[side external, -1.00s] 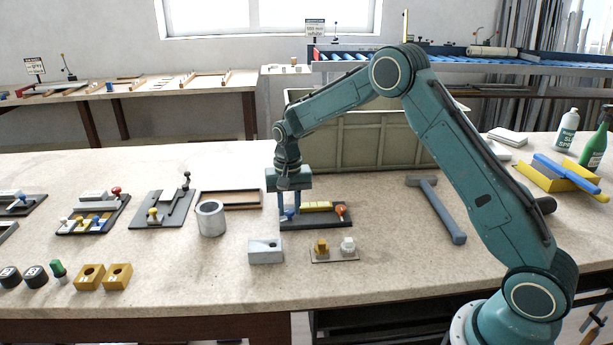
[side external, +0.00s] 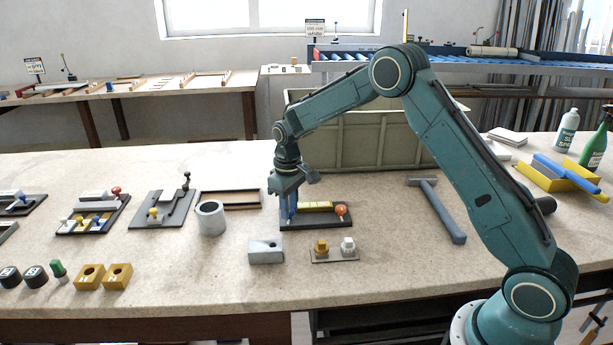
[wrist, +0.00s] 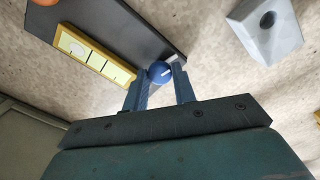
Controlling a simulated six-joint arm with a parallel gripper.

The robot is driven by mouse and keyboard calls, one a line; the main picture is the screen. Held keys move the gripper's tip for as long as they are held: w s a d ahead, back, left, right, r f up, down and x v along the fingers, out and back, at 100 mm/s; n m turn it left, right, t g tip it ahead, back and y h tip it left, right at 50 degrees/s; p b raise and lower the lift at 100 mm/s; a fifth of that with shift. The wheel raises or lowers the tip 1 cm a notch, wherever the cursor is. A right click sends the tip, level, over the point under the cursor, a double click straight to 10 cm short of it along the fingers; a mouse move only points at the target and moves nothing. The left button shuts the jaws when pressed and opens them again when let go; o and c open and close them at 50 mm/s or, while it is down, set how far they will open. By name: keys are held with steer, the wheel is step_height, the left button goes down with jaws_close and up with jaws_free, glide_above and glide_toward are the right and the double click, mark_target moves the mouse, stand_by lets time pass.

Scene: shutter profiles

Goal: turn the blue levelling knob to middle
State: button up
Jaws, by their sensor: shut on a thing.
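The blue levelling knob (wrist: 160,72) sits near the corner of a dark base plate (wrist: 120,25) in the wrist view. A white mark shows on its top. My gripper (wrist: 162,80) is shut on the knob, one blue finger on each side. In the side view my gripper (side external: 287,216) points down at the left end of the same plate (side external: 318,224), and its fingers hide the knob. A yellow vial block (wrist: 92,52) lies beside the knob on the plate. An orange knob (side external: 341,210) stands at the plate's right end.
A grey block with a hole (side external: 265,251) and a small plate with brass and white knobs (side external: 334,250) stand in front. A grey cylinder (side external: 210,218) is to the left, a hammer-shaped tool (side external: 440,212) to the right. A green-grey crate (side external: 360,140) stands behind.

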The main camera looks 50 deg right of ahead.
steer(key=shift+r+n, duration=0.1)
steer(key=shift+n, duration=1.1)
steer(key=o, duration=1)
step_height(320, 180, up, 14)
steer(key=shift+f, duration=0.1)
